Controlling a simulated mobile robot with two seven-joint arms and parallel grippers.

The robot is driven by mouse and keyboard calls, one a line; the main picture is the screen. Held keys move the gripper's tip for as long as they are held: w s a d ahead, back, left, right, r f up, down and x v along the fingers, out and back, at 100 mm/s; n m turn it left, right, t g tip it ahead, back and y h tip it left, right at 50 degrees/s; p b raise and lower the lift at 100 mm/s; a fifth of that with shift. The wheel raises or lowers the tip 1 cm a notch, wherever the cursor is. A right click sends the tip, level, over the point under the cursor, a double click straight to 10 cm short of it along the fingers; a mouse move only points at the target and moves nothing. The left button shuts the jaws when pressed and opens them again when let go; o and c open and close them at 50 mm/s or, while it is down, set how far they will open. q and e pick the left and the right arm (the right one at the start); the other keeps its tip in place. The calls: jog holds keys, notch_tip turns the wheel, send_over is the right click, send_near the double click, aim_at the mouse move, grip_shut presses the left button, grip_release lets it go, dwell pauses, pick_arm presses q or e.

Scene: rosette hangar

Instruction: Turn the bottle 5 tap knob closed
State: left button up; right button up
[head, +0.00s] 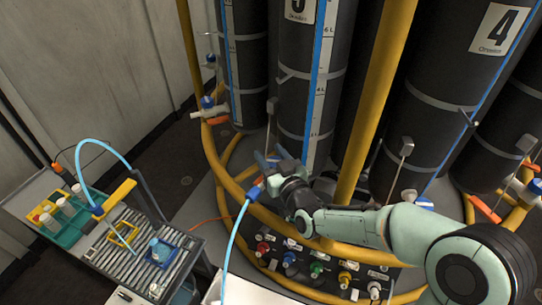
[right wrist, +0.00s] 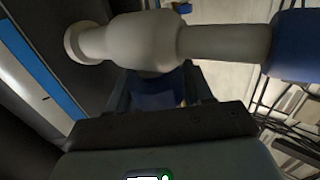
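Bottle 5 is taken to be the tall dark cylinder (head: 297,95) whose partly cut-off number label shows at the top. My right gripper (head: 274,160) is low in front of it, at its tap. The gripper and wrist hide most of the tap. In the right wrist view, the pale tap body (right wrist: 150,42) runs across the top. A dark blue part, seemingly the tap knob (right wrist: 155,92), lies between the dark fingers of the right gripper (right wrist: 160,98). Whether the fingers press on it is unclear. My left gripper is in neither view.
A yellow hoop rail (head: 225,180) and yellow post (head: 368,110) stand close to my right arm. A light blue hose (head: 233,245) hangs below the tap. Coloured knobs sit on a dark panel (head: 330,282). A cart (head: 125,245) with bottles stands left.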

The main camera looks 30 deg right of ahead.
jog(key=shift+h, duration=0.3)
jog(key=shift+d+m+g+h, duration=0.1)
jog(key=shift+m+g+h, duration=0.2)
jog(key=shift+m+h, duration=1.35)
jog(key=shift+s+d+m+g+h+p, duration=0.25)
jog(key=shift+m+g+h, duration=0.35)
jog(key=shift+h, duration=0.6)
jog(key=shift+w+d+m+g+h+p, duration=0.1)
jog(key=shift+m+g+h+p, duration=0.45)
jog(key=shift+h, duration=0.6)
jog(key=o, duration=1)
jog(key=shift+c, duration=0.2)
jog(key=shift+s+a, duration=0.1)
jog(key=b+v, duration=0.2)
jog(key=v, duration=1.1)
jog(key=shift+f, duration=0.25)
